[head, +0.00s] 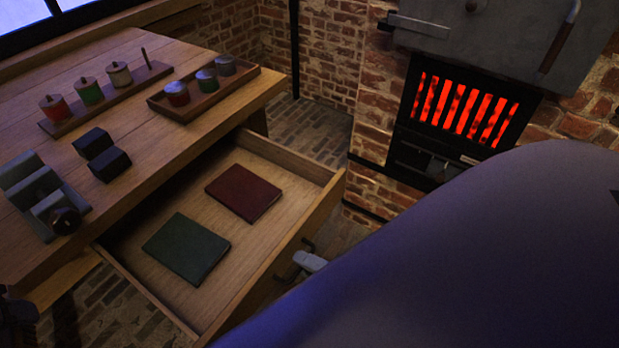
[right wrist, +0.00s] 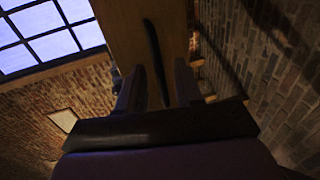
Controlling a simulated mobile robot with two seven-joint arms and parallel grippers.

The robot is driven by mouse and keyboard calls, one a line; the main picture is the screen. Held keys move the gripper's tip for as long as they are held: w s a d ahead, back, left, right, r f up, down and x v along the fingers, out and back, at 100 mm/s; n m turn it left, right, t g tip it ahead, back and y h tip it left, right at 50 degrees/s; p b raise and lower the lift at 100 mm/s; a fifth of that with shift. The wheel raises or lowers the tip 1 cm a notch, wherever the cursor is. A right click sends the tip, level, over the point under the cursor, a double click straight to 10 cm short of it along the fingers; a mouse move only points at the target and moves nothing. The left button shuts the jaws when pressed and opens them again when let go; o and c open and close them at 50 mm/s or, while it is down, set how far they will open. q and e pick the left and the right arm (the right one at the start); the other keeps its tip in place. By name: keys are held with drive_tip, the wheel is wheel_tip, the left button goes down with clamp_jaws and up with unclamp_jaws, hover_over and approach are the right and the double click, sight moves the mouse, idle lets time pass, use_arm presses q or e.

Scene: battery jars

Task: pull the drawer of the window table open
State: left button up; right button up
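The window table (head: 130,200) is at the left in the head view. Its drawer (head: 270,268) stands pulled well out, with a red book (head: 243,192) and a green book (head: 187,248) lying flat inside. The dark drawer handle (right wrist: 155,55) runs up the wooden front in the right wrist view. My right gripper (right wrist: 158,88) is open there, its two fingers on either side of the handle with gaps visible. In the head view my right gripper (head: 310,262) shows only partly, beside the drawer front; my arm hides the rest. A dark part at the lower left edge may be my left gripper (head: 15,308); its fingers are unclear.
On the tabletop are a rack of jars (head: 90,97), a tray with 3 jars (head: 205,92), black blocks (head: 102,155) and a grey device (head: 45,195). A brick stove with a glowing grate (head: 460,105) stands at the right. Brick floor shows behind the drawer.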

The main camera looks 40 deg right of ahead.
drive_tip(key=v, duration=1.2)
drive_tip(key=shift+r, duration=0.15)
idle(0.4)
